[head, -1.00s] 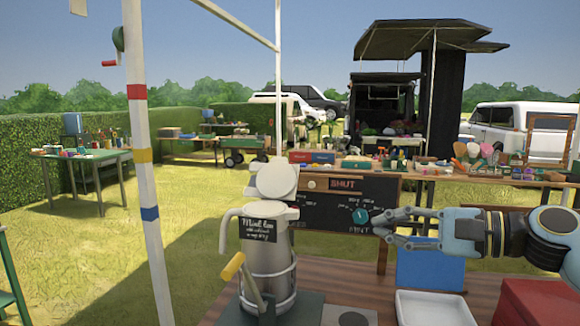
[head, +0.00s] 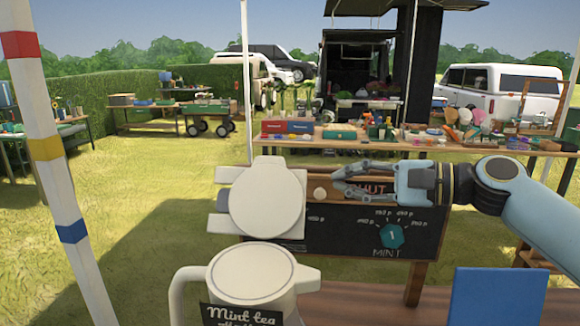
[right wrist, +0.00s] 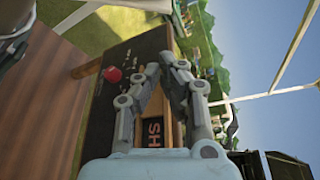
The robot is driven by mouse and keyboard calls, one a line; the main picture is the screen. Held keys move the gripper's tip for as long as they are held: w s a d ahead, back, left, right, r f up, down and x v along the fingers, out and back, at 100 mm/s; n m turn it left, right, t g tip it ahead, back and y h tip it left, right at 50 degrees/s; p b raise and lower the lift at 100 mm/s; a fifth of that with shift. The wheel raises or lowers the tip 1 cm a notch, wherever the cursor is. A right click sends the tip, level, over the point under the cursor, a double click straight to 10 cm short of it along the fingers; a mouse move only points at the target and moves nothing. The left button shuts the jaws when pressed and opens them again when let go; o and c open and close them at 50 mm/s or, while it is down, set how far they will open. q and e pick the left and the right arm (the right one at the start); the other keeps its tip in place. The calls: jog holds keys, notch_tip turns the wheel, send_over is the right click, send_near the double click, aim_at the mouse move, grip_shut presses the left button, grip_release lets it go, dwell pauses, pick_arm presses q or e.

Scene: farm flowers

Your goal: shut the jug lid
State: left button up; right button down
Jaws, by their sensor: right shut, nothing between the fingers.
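The cream jug (head: 245,285) stands at the bottom of the head view, with its handle to the left and a dark "Mint tea" label on its front. Its round lid (head: 266,198) is open, standing up above the jug's mouth. My right gripper (head: 340,191) points left, a short gap to the right of the lid and at about its height. Its fingers are shut and empty; they also show in the right wrist view (right wrist: 162,72). My left gripper is out of view. The jug's lower body is cut off.
A black board (head: 350,240) with "SHUT" lettering and a teal dial (head: 391,236) stands behind the jug and gripper. A blue panel (head: 497,297) is at the lower right. A striped post (head: 48,150) stands at the left. A laden table (head: 400,145) is farther back.

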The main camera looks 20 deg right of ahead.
aim_at(293, 178)
jog(key=w+a+p, duration=0.1)
jog(key=a, duration=0.2)
jog(key=w+a+p, duration=0.1)
jog(key=a+p, duration=0.1)
jog(key=w+a+p, duration=0.1)
jog(key=a+p, duration=0.1)
jog(key=a, duration=0.1)
jog(key=shift+w+a+r, duration=0.15)
jog(key=shift+a+r, duration=0.1)
jog(key=shift+a, duration=0.05)
jog(key=shift+s, duration=0.2)
jog(key=shift+a, duration=0.15)
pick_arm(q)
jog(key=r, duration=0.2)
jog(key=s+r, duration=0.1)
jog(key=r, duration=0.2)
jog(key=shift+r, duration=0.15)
pick_arm(e)
jog(key=shift+f, duration=0.1)
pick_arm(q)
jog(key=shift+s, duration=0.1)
